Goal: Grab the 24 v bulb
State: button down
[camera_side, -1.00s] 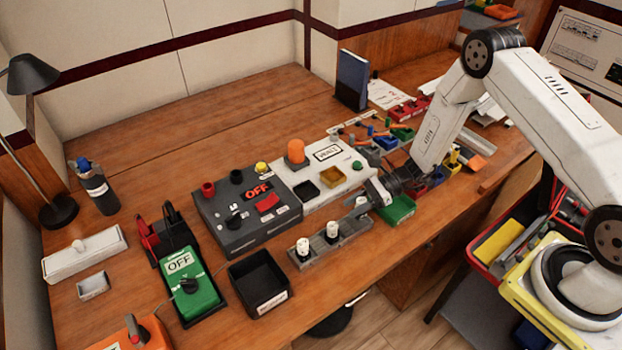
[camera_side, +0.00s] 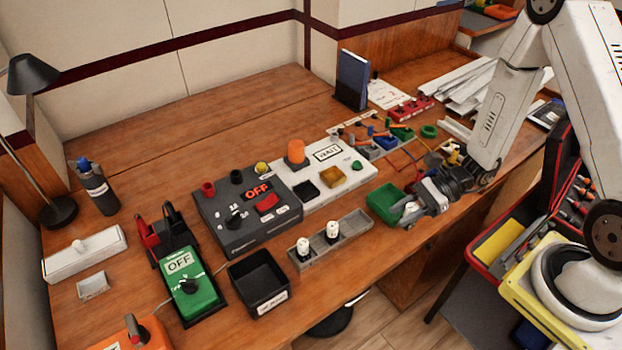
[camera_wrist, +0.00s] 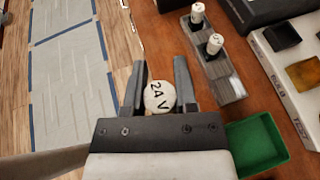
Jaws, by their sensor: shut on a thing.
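The 24 V bulb (camera_wrist: 160,97) is a round white bulb marked "24 V", seen between the jaws in the wrist view. My gripper (camera_wrist: 158,75) is shut on it. In the side view my gripper (camera_side: 408,210) is beside the green tray (camera_side: 383,203), near the front edge of the table, and a small pale part of the bulb may show at its tip. A grey holder strip (camera_side: 352,228) stands to the left with two white bulbs (camera_side: 332,229) upright in it. Its right end is empty.
The green tray also shows at lower right in the wrist view (camera_wrist: 255,146). A black bin (camera_side: 260,283), a dark tester box (camera_side: 247,208) marked "OFF" and a white panel (camera_side: 325,165) stand to the left. Coloured bins and wires lie behind my gripper.

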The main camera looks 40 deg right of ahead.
jog(key=shift+s+r, duration=0.25)
jog(key=shift+s, duration=0.4)
